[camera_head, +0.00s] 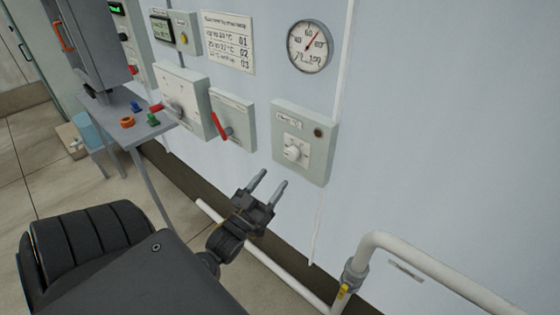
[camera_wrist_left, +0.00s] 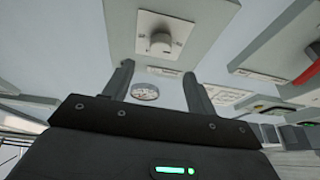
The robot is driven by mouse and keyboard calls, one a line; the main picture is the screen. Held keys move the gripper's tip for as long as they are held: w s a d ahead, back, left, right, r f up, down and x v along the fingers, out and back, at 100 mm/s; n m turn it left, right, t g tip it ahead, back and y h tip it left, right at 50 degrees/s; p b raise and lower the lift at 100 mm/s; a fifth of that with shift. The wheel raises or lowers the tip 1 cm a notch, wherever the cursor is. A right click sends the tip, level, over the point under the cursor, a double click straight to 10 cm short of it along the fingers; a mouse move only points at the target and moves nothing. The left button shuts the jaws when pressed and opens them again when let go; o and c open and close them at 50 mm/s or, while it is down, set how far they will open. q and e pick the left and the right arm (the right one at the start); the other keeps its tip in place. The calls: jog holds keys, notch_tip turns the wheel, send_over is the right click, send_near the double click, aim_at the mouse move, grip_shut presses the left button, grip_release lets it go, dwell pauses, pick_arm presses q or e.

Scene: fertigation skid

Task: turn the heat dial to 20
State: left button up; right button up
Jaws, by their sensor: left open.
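The knob also shows in the left wrist view (camera_wrist_left: 161,42), above and beyond my fingers. My left gripper (camera_head: 270,180) is open and empty, below and a little left of the dial in the head view, apart from it. Its two fingers also show in the left wrist view (camera_wrist_left: 157,85). The label and scale marks on the plate are too small to read. My right gripper is in neither view.
Left of the dial are a box with a red lever (camera_head: 220,122) and another box with a knob (camera_head: 186,98). A round gauge (camera_head: 310,46) and a printed notice (camera_head: 228,42) hang above. A white pipe (camera_head: 430,262) runs low at right. A small table (camera_head: 128,133) stands at left.

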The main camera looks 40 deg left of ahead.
pick_arm(q)
jog(key=shift+v, duration=1.1)
notch_tip(320, 180, down, 22)
jog(key=g, duration=0.6)
jog(key=s+d+f+g, duration=0.1)
jog(key=s+f+g, duration=0.25)
jog(key=f, duration=0.55)
jog(key=s+d+f+g, duration=0.2)
jog(key=s+f, duration=0.2)
jog(key=f, duration=0.5)
jog(key=s+d+f+m+g, duration=0.1)
jog(key=s+d+f+g, duration=0.1)
jog(key=s+f, duration=0.4)
jog(key=s+d+f+m+g+h, duration=0.1)
jog(key=s+d+f+g, duration=0.2)
jog(key=s+f, duration=0.4)
jog(key=s+d+f+m+g, duration=0.1)
jog(key=s+d+f+g, duration=0.2)
jog(key=s, duration=1)
notch_tip(320, 180, down, 4)
jog(key=shift+s+f+g+h, duration=0.3)
jog(key=shift+s+g, duration=0.1)
jog(key=shift+g, duration=0.55)
